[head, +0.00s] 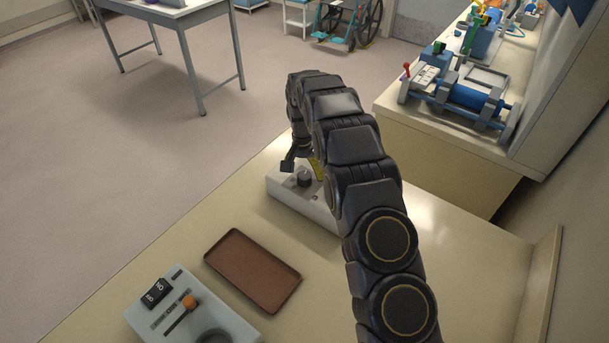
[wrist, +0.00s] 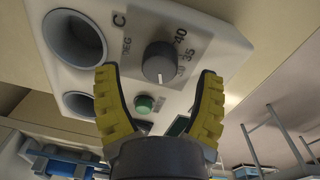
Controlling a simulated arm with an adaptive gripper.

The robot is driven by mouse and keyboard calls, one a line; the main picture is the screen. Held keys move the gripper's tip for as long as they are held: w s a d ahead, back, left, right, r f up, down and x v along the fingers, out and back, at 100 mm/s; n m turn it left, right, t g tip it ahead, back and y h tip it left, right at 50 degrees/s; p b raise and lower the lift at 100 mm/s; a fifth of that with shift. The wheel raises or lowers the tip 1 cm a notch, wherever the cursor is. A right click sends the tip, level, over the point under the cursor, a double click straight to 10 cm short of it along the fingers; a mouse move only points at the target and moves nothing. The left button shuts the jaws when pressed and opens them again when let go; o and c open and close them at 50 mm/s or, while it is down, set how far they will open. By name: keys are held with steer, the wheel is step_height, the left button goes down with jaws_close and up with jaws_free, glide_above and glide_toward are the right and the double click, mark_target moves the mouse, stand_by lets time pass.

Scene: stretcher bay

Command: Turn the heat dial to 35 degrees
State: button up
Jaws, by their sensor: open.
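The heat dial (wrist: 159,63) is a dark round knob on a pale control box (wrist: 215,45). In the wrist view its white mark points toward the picture's bottom, away from the 35 (wrist: 188,53). A 40 and a partly hidden lower number flank the 35. The dial (head: 304,178) and box (head: 287,188) also show in the head view, partly behind my arm. My gripper (wrist: 160,73) is open, with yellow-padded fingers on either side of the dial in the wrist view. No contact is visible; the exact gap is unclear.
A green button (wrist: 144,103) and two round wells (wrist: 75,38) are on the same box. A brown tray (head: 252,270) and a grey box with an orange-knobbed lever (head: 190,302) stand nearer on the bench. Bare bench top (head: 460,260) lies right of my arm.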

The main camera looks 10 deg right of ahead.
step_height(320, 180, down, 2)
steer(key=shift+f, duration=0.1)
steer(key=c, duration=1.1)
steer(key=shift+c, duration=0.2)
